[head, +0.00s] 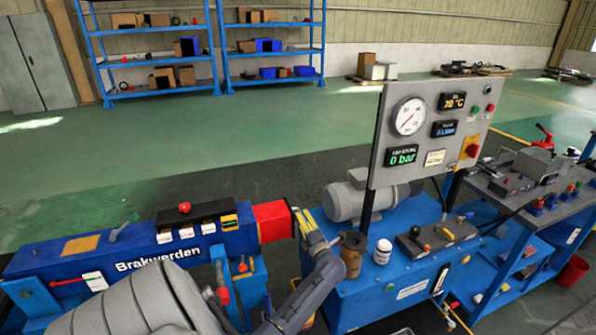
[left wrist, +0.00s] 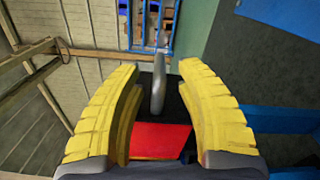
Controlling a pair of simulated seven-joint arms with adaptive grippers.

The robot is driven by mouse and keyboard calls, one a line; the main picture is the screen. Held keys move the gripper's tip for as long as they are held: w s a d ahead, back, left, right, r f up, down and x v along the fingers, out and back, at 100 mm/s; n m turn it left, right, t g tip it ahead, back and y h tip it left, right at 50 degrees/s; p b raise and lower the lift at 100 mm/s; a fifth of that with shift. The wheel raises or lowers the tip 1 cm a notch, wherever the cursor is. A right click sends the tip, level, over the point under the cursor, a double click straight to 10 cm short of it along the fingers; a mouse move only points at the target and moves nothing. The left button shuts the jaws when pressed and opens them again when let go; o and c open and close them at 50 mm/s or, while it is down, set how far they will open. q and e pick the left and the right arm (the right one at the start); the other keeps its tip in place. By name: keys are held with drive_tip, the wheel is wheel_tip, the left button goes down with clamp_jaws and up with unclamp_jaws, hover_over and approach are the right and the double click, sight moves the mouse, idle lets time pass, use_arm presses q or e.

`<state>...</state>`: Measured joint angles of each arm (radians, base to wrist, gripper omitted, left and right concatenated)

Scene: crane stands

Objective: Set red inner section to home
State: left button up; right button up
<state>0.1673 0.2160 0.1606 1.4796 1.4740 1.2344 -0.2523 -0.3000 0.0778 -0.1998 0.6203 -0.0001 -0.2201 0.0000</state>
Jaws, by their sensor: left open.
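The red inner section (head: 272,221) sticks out a short way from the right end of the blue boom (head: 130,255) marked "Brakwerden". My left gripper (head: 304,221) is at the section's outer end, with its yellow fingers pointing up. In the left wrist view the gripper (left wrist: 160,72) is open, its fingers spread either side of a grey upright piece (left wrist: 158,85). The red section (left wrist: 162,140) shows low between the fingers, beside a dark end face. I cannot tell whether a finger touches it. My right gripper is in neither view.
A blue bench (head: 400,290) with a gauge panel (head: 425,130), a grey motor (head: 352,200), a brown cup (head: 352,254) and a white jar (head: 382,251) stands close to my left gripper's right. A red knob (head: 184,207) tops the boom.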

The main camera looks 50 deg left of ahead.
sight(298, 211)
use_arm(q)
drive_tip(key=shift+x, duration=3.25)
drive_tip(key=shift+c, duration=0.4)
clamp_jaws()
drive_tip(key=shift+s+d+f, duration=0.1)
drive_tip(key=shift+f, duration=0.05)
